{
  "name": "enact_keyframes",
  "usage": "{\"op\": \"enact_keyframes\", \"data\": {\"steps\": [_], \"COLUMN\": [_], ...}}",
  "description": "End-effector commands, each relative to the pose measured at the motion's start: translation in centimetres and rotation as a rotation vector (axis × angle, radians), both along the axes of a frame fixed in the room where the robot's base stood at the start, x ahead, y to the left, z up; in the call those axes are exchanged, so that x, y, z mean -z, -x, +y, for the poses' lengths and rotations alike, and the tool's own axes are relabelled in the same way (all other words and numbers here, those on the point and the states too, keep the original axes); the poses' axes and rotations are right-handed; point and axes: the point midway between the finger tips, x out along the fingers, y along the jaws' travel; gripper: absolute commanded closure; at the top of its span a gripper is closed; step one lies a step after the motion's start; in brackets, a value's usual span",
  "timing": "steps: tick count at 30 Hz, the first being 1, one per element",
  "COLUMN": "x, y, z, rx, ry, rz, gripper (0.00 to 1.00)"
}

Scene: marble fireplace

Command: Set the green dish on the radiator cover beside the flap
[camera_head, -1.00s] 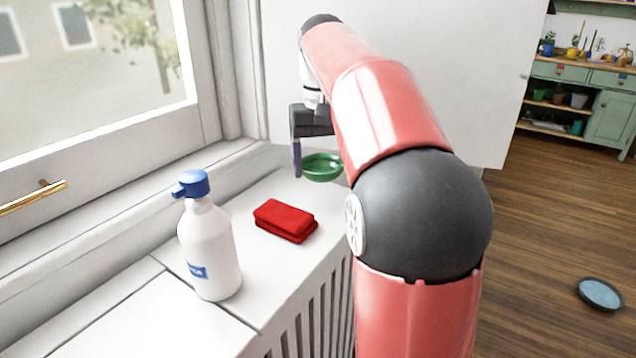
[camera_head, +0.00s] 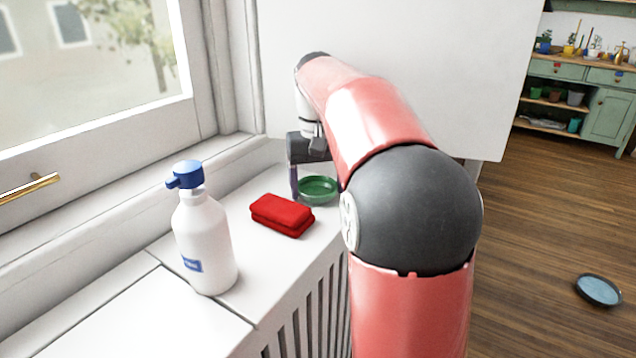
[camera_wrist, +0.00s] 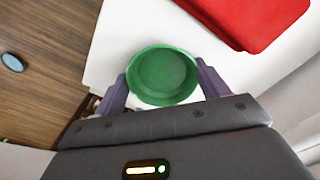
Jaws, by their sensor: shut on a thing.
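The green dish (camera_head: 318,188) is a shallow round bowl, upright and empty, at the far end of the white radiator cover (camera_head: 245,250). It is low over the cover's top; I cannot tell whether it touches. My gripper (camera_wrist: 163,80) is shut on the dish, with one finger at each side in the wrist view. In the head view my gripper (camera_head: 305,180) comes down from above, and my arm hides the dish's right edge. A seam crosses the cover's top; the section at the lower left (camera_head: 150,315) may be the flap, but I cannot tell.
A white bottle with a blue pump top (camera_head: 203,240) stands nearer. The window is at left and a white wall panel (camera_head: 400,70) behind. A blue-grey round dish (camera_head: 598,290) lies on the wooden floor.

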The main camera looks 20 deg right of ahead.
Motion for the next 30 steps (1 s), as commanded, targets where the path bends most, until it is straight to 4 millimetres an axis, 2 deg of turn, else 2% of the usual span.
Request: {"op": "enact_keyframes", "data": {"steps": [2,3,8,16,20,30], "x": [0.3,0.3,0.3,0.2,-0.9,-8.0], "y": [0.0,0.0,0.0,0.0,0.0,-0.1], "z": [0.0,0.0,0.0,0.0,0.0,0.0], "rx": [0.0,0.0,0.0,0.0,0.0,-0.001], "ry": [0.0,0.0,0.0,0.0,0.0,0.0], "rz": [0.0,0.0,0.0,0.0,0.0,-0.002], "gripper": [0.53,0.24,0.04,0.04,0.04,0.04]}}
